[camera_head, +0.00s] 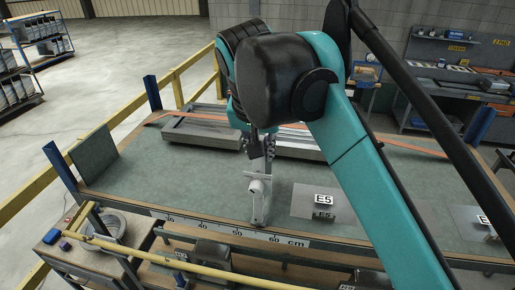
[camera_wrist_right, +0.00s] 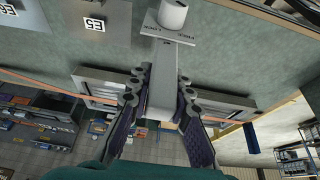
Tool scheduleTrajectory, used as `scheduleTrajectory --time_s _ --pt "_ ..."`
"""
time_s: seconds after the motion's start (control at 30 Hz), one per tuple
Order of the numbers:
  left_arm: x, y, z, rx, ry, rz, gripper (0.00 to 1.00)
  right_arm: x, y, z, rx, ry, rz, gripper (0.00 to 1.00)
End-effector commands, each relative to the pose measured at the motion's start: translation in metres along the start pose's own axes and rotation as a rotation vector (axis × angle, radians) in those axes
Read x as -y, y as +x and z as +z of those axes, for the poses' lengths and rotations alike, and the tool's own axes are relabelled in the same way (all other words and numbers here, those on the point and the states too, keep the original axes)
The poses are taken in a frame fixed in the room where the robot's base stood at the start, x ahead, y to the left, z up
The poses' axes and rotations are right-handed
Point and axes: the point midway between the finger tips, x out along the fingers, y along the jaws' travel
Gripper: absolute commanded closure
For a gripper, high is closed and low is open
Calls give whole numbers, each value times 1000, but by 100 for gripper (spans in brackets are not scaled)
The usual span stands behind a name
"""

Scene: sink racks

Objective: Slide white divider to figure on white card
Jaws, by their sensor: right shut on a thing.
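The white divider (camera_head: 258,205) stands on the green bench top, with its foot by the front scale between the 50 and 60 marks. In the right wrist view, its pale bar (camera_wrist_right: 160,95) lies between the fingers of my right gripper (camera_wrist_right: 161,78). The right gripper (camera_head: 259,151) is shut on the bar's rear part in the head view. A white round knob (camera_wrist_right: 173,14) sits on a plate with small lettering on the divider. I cannot read a figure in cm on any card. My left gripper is not in view.
The cm scale (camera_head: 222,229) runs along the bench's front edge. A grey plate (camera_head: 301,203) lies right of the divider, and another labelled plate lies farther right. Long grey blocks (camera_head: 203,131) and an orange strip lie at the back.

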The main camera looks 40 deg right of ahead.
Motion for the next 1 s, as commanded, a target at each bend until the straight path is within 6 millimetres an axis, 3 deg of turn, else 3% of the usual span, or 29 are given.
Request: scheduleTrajectory --time_s 0.03,0.1,0.47,0.57,1.0 --pt "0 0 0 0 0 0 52 0 0 0 0 0 -1 73" --pt "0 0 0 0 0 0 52 0 0 0 0 0 -1 59" --pt "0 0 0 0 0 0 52 1 -5 0 0 0 -1 59" --pt "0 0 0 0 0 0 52 1 -17 0 0 -2 -1 59" --pt "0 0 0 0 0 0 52 2 -105 0 -1 -2 -1 59"
